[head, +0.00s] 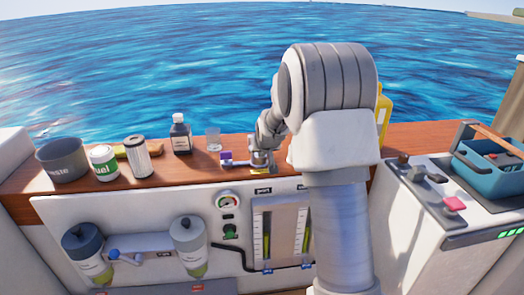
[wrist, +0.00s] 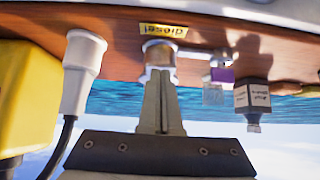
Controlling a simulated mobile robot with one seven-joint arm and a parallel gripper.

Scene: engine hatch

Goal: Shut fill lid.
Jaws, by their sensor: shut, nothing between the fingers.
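The diesel fill (wrist: 160,52) shows in the wrist view as a short metal fitting with a copper-coloured body, beside a yellow diesel label (wrist: 163,30). A metal arm (wrist: 200,54) runs from it to a purple piece (wrist: 222,75). The purple piece also shows in the head view (head: 226,156), left of my gripper. I cannot tell clearly which part is the lid or how far it is open. My gripper (wrist: 160,74) is shut and empty, its fingertips right at the fill; whether they touch it is unclear. In the head view my arm partly hides the fill.
On the wooden ledge (head: 205,177) stand a dark pot (head: 62,160), a white-green can (head: 103,163), a filter (head: 137,157), a dark bottle (head: 180,134) and a clear cup (head: 213,139).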

